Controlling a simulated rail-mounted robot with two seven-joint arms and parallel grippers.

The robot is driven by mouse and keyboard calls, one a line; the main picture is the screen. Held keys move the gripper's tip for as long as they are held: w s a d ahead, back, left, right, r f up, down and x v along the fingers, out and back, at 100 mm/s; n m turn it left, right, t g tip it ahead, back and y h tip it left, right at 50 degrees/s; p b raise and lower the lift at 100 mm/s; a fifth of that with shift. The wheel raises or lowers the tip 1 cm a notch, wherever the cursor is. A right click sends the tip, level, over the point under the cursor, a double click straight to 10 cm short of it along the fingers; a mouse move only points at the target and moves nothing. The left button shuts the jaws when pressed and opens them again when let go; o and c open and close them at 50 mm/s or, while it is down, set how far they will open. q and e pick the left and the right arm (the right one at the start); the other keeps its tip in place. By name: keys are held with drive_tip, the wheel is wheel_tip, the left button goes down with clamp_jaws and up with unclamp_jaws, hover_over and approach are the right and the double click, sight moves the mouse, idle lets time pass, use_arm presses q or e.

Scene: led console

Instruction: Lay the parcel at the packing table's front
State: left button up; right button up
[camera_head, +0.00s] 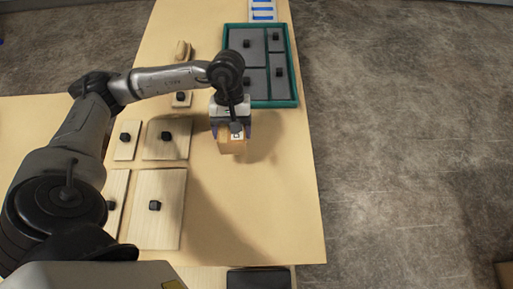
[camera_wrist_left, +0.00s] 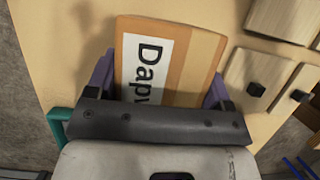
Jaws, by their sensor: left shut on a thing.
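The parcel (camera_head: 232,146) is a small brown cardboard box with a white label. In the left wrist view the parcel (camera_wrist_left: 170,62) shows a label with large black letters, partly cut off. My left gripper (camera_head: 231,130) is shut on the parcel, with its purple fingers on either side of it. The parcel's shadow lies on the table to its right; whether it touches the top cannot be told. The packing table (camera_head: 285,200) is a light wooden top, running from the near edge to the far end. My right gripper is not in view.
A teal-rimmed tray (camera_head: 294,88) with grey knobbed panels lies beyond the parcel. Several wooden knobbed boards (camera_head: 170,215) lie to the left. A dark pad (camera_head: 258,279) is at the near edge. The table's right front area is bare, bounded by its right edge.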

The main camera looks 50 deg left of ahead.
use_arm(q)
drive_tip(key=w+d+f, duration=0.1)
drive_tip(key=d, duration=0.1)
drive_tip(key=w+d+f, duration=0.2)
drive_tip(key=d+f, duration=0.1)
drive_tip(key=shift+w+d+b, duration=0.2)
drive_tip(key=shift+d+b, duration=0.1)
wheel_tip(320, 180, down, 3)
drive_tip(key=shift+f+b, duration=0.15)
drive_tip(key=shift+b, duration=0.3)
drive_tip(key=shift+f, duration=0.25)
drive_tip(key=shift+f, duration=0.1)
drive_tip(key=shift+f+b, duration=0.1)
drive_tip(key=shift+b, duration=0.2)
drive_tip(key=o, duration=1.2)
